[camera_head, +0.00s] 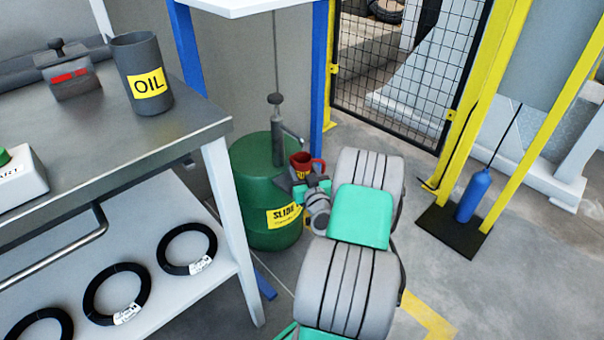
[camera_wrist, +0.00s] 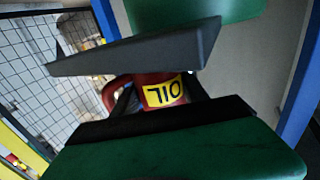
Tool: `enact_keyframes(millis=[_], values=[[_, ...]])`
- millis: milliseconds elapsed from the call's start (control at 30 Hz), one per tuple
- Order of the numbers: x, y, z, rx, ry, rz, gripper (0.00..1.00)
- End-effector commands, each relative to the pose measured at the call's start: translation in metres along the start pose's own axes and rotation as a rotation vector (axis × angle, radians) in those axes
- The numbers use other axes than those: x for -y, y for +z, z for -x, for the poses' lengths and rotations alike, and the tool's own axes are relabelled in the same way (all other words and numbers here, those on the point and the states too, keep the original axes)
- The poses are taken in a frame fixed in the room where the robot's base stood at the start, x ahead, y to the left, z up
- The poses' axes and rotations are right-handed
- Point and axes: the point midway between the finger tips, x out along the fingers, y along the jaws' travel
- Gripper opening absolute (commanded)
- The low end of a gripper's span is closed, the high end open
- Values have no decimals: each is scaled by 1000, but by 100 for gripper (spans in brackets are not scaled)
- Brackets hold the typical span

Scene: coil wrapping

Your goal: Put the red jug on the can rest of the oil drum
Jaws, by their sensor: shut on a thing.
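The red jug (camera_head: 301,161) has a yellow label and a handle on its right. It looks upright at the right side of the green oil drum (camera_head: 262,205), near the pump spout. My gripper (camera_head: 303,181) is shut on the jug. In the wrist view the jug (camera_wrist: 164,92) is between my two dark fingers (camera_wrist: 148,88), its OIL label upside down and its handle to the left. I cannot make out the can rest, nor whether the jug touches it.
The grey pump (camera_head: 278,135) stands on the drum. A blue post (camera_head: 319,80) rises close behind the jug. A workbench (camera_head: 120,145) with a dark OIL can (camera_head: 140,72) is at left. A mesh fence (camera_head: 410,60) and a yellow frame (camera_head: 470,85) stand at right.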

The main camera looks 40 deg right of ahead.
Motion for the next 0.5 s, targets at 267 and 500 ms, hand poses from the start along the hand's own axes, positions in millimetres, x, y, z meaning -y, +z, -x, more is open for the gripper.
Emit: enact_keyframes(millis=[267, 500], values=[[0, 5, 0, -3, 0, 1, 3], [0, 8, 0, -2, 0, 1, 59]])
